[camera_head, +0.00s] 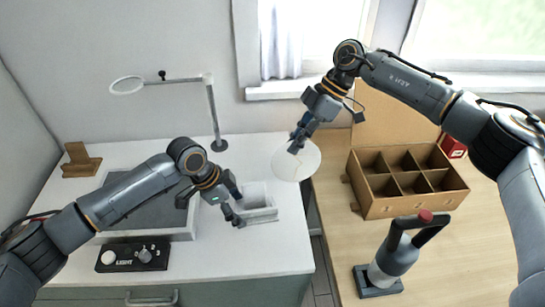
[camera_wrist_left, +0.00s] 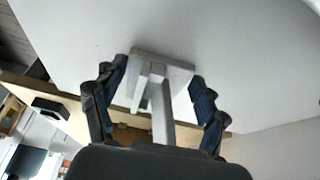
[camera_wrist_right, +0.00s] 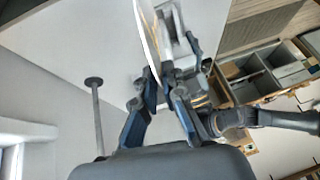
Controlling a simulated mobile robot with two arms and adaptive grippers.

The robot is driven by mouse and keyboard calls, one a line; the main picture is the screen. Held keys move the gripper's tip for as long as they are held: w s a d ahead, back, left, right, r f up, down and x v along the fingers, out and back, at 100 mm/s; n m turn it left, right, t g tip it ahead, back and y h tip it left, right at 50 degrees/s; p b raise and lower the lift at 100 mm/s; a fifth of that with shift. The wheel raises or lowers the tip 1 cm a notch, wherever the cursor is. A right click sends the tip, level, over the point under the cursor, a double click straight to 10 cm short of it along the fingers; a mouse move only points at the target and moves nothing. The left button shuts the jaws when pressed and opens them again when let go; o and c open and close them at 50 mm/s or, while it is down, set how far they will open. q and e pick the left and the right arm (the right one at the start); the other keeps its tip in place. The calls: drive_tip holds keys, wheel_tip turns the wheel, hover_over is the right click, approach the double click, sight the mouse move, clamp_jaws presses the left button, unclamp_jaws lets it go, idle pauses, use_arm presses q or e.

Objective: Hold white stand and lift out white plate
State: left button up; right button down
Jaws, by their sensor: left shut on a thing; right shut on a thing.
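The white stand (camera_head: 262,213) is on the white table near its right edge. My left gripper (camera_head: 238,208) is shut on the stand from the left side. In the left wrist view the stand (camera_wrist_left: 176,73) lies between the fingers. The white plate (camera_head: 298,167) is a round disc, held up to the right of the stand and apart from it in the head view. My right gripper (camera_head: 296,146) is shut on the plate's upper edge. In the right wrist view the plate (camera_wrist_right: 149,35) shows nearly edge-on with a gold seam.
A divided cardboard box (camera_head: 408,207) stands open on the wooden table at right, with a grey bottle-like tool (camera_head: 395,260) in front. A lamp (camera_head: 214,110) stands behind the stand.

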use_arm(q)
drive_tip(key=shift+s+a+f, duration=0.1)
drive_tip(key=shift+s+f, duration=0.15)
drive_tip(key=shift+f, duration=0.05)
use_arm(e)
drive_tip(key=shift+w+d+r, duration=0.2)
drive_tip(key=shift+d+r, duration=0.2)
drive_tip(key=shift+d, duration=0.3)
drive_tip(key=shift+w+d+r, duration=0.2)
drive_tip(key=shift+d+r, duration=0.2)
drive_tip(key=shift+d, duration=0.3)
use_arm(q)
drive_tip(key=o, duration=1.3)
drive_tip(key=shift+w, duration=0.15)
drive_tip(key=shift+w+r, duration=0.1)
use_arm(e)
drive_tip(key=shift+f, duration=0.1)
